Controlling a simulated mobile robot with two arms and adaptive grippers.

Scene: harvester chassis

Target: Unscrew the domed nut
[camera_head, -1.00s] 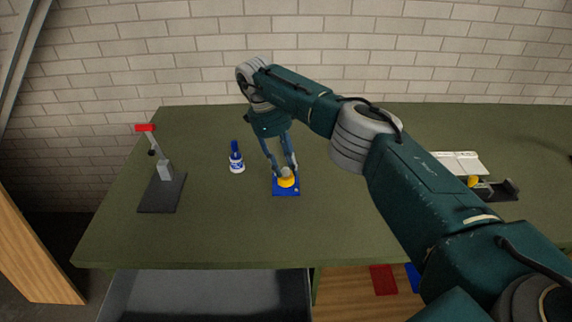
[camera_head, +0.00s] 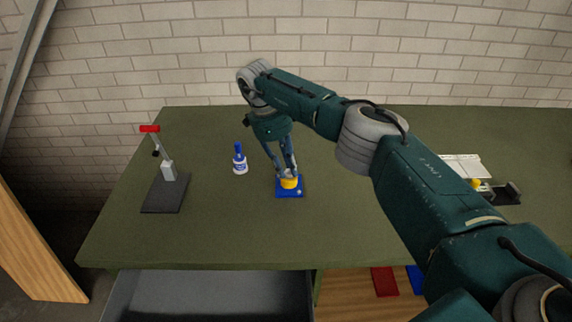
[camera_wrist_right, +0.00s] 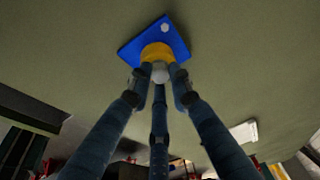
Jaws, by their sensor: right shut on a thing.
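A blue square plate (camera_head: 284,193) lies on the green table with a yellow round piece (camera_head: 290,183) on it. It also shows in the right wrist view (camera_wrist_right: 135,50). The pale domed nut (camera_wrist_right: 160,73) sits at the yellow piece, between my fingertips in the wrist view. My right gripper (camera_head: 288,174) comes down from above, and its fingers are shut on the nut. In the head view the fingers mostly hide the nut. My left gripper is not in view.
A blue-and-white bottle (camera_head: 240,164) stands left of the plate. A dark stand with a red-topped lever (camera_head: 165,193) is farther left. A white and black device (camera_head: 463,166) lies at the right, partly behind my arm. The front middle of the green table (camera_head: 230,230) is clear.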

